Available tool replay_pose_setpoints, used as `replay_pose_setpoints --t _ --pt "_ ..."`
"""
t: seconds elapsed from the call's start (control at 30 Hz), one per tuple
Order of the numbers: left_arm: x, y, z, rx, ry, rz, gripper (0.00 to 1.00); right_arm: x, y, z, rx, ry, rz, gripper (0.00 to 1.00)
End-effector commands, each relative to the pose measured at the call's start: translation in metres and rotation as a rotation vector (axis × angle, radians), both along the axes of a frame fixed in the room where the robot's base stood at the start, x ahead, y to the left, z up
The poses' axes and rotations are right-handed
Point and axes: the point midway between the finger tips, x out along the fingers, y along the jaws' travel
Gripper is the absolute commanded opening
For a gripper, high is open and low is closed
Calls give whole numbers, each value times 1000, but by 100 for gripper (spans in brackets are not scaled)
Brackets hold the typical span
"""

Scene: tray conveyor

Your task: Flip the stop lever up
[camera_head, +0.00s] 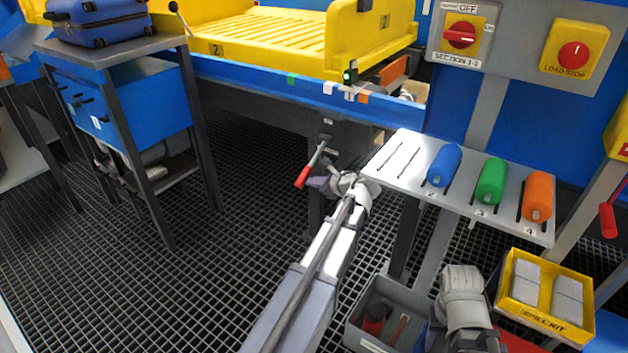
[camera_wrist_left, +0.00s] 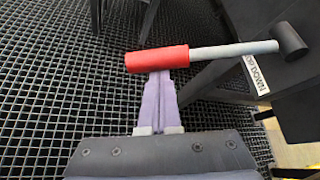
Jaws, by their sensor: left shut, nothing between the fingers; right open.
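The stop lever has a red grip (camera_head: 304,177) on a grey rod. It slants down and to the left from its dark pivot under the conveyor's front. In the left wrist view the red grip (camera_wrist_left: 157,59) lies across the picture, with the pivot at right. My left gripper (camera_head: 322,183) is shut and empty beside the grip. In the wrist view its closed fingertips (camera_wrist_left: 159,76) reach the grip's lower edge; I cannot tell whether they touch. My right gripper (camera_head: 475,340) is low at the bottom edge of the head view, open, its fingertips hidden.
A shelf (camera_head: 395,170) with blue, green and orange cylinders stands right of the lever. A grey bin (camera_head: 362,328) and a yellow spill kit box (camera_head: 545,318) are below it. A cart (camera_head: 110,50) with a blue suitcase stands at left. Open grating lies between.

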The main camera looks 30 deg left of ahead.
Motion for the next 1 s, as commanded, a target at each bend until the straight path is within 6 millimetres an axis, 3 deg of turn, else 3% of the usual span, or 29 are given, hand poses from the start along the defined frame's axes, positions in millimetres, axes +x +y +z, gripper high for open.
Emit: replay_pose_setpoints --t 0.4,1.0 --pt "-17 3 36 22 221 4 0 0 0 43 0 1 10 50" --pt "-21 3 47 21 215 2 0 0 0 54 0 2 14 50"
